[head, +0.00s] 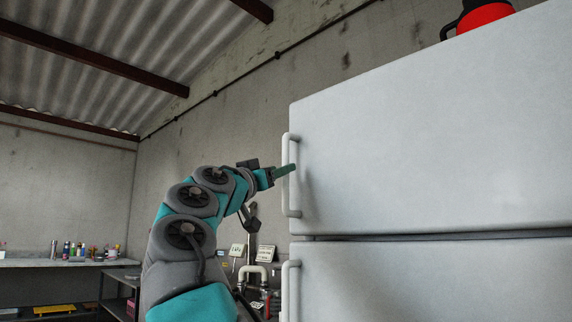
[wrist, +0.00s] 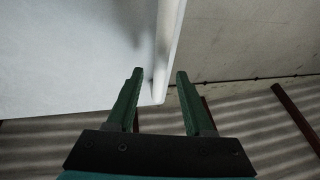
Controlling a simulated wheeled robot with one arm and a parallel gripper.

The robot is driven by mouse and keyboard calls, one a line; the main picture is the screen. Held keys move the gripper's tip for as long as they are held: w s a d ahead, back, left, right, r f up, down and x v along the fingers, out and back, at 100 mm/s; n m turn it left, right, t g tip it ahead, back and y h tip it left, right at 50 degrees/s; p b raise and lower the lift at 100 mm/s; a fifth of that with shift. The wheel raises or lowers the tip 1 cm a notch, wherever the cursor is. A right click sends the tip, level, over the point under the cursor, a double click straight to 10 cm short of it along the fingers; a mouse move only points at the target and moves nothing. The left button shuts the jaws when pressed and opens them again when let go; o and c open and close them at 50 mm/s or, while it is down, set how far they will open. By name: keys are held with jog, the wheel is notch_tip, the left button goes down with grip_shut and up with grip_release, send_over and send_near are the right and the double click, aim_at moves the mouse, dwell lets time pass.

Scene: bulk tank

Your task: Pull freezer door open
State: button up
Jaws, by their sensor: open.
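The white freezer door (head: 430,160) is the upper door of a fridge and appears shut. Its pale vertical bar handle (head: 286,190) is at the door's left edge. In the wrist view the door (wrist: 60,50) fills the upper left and the handle (wrist: 166,45) runs down between my fingers. My gripper (head: 284,170) is at the upper part of the handle, coming from the left. In the wrist view my gripper (wrist: 159,76) is open, with one green finger on each side of the handle's end. A gap shows on both sides, and I see no contact.
The lower fridge door (head: 430,280) has its own handle (head: 290,290). A red and black object (head: 484,16) stands on top of the fridge. A workbench (head: 60,263) with bottles is at the far left. Pipes (head: 252,272) show on the wall behind my arm.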

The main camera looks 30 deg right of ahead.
jog(key=p+x, duration=0.1)
jog(key=x, duration=0.3)
jog(key=shift+f, duration=0.15)
jog(key=shift+a, duration=0.1)
grip_shut()
dwell(1.1)
